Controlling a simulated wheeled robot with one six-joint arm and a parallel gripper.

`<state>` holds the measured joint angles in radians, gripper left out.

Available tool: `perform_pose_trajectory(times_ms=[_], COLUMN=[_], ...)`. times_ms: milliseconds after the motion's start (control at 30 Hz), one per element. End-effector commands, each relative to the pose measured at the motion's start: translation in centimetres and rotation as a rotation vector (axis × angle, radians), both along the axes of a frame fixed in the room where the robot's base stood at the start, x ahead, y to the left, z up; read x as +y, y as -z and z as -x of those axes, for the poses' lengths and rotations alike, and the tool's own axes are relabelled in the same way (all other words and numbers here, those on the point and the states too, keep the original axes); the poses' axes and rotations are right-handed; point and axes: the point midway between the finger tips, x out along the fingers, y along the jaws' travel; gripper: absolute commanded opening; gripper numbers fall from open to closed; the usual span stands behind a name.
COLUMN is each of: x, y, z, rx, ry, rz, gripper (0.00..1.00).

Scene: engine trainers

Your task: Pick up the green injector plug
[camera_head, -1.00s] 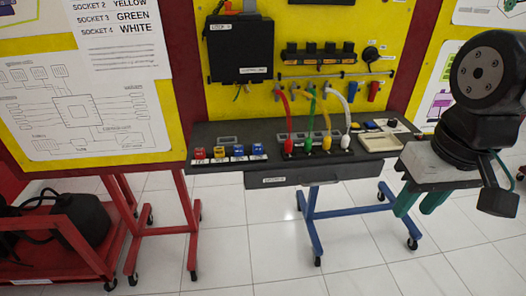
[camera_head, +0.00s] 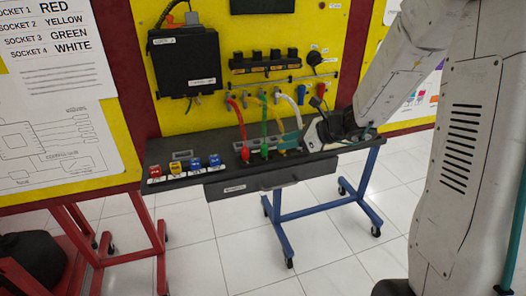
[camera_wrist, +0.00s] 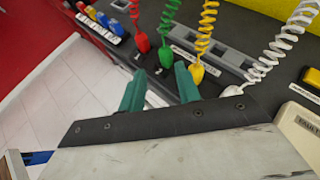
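The green injector plug (camera_head: 264,152) stands on the dark bench shelf at the end of a coiled green cord, between the red and yellow plugs. In the wrist view the green plug (camera_wrist: 166,57) shows just beyond my two green fingertips, roughly in line with the gap between them. My gripper (camera_wrist: 160,70) is open and empty, its fingers apart. In the head view my gripper (camera_head: 287,140) reaches in from the right, low over the shelf, and partly covers the plug row.
The red plug (camera_wrist: 143,45) is left of the green one. The yellow plug (camera_wrist: 197,73) is close beside my right finger, and the white plug (camera_wrist: 233,90) is farther right. Coiled cords hang above. Small coloured blocks (camera_head: 184,168) stand at the shelf's left.

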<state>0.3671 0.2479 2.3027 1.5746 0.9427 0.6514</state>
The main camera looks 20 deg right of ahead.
Motion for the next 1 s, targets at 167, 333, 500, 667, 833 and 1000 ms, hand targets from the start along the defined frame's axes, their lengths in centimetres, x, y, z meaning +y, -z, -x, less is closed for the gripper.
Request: perform_pose_trajectory(times_ms=[167,333,500,667,833,1000], x=[-0.1,1.2,3.1,4.2,4.4,4.4], y=[1.3,2.2,3.4,4.2,4.4,4.3], z=[-1.4,-2.5,-3.9,-5.1,-5.3,-5.3], rx=[0.024,0.023,0.023,0.020,0.020,0.020], ry=[0.053,0.053,0.048,0.049,0.051,0.051], rz=[-0.033,-0.033,-0.032,-0.030,-0.030,-0.030], gripper=[0.33,0.33,0.33,0.33,0.33,0.19])
